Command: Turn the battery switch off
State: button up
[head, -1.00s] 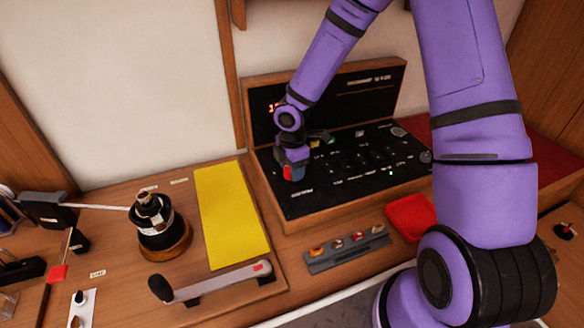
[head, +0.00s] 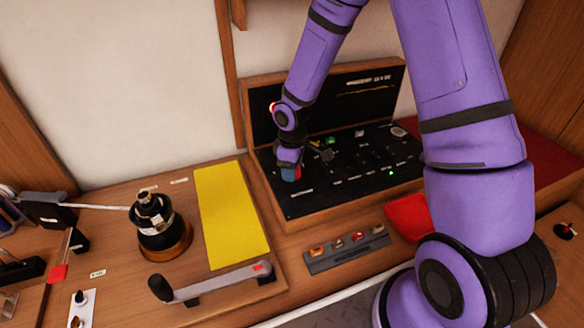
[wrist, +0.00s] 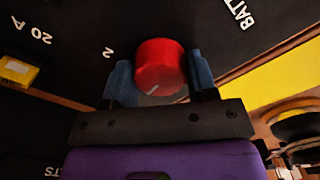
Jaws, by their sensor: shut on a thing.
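The battery switch is a red round knob (wrist: 160,66) with a pale pointer line, on a black panel (head: 330,190). In the wrist view the knob sits between the two blue fingers of my gripper (wrist: 162,82), which is shut on it. In the head view my gripper (head: 290,173) is at the panel's left end and hides most of the knob.
The panel is in an open wooden case with several small controls and a lit green lamp (head: 391,172). A yellow sheet (head: 230,215), a black winch (head: 160,230) with a handle, a red tray (head: 410,215) and a grey fuse strip (head: 347,250) lie around it.

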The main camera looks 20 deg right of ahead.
jog(key=shift+m, duration=0.7)
jog(key=o, duration=0.9)
notch_tip(320, 180, up, 11)
jog(key=shift+f, duration=0.1)
dwell(0.4)
jog(key=s+d+r+m+t, duration=0.2)
jog(key=s+d+r+m, duration=0.1)
jog(key=s+r, duration=0.7)
jog(key=s+d+r+m+t, duration=0.25)
jog(key=s+r, duration=0.45)
jog(key=r, duration=0.5)
jog(key=s+r+m, duration=0.1)
jog(key=s, duration=0.2)
jog(key=s+d+r+m, duration=0.1)
jog(key=s, duration=0.2)
jog(key=s+r+m, duration=0.1)
jog(key=s, duration=0.3)
jog(key=shift+d+m+t, duration=0.15)
jog(key=shift+m+t, duration=0.1)
jog(key=shift+t, duration=0.1)
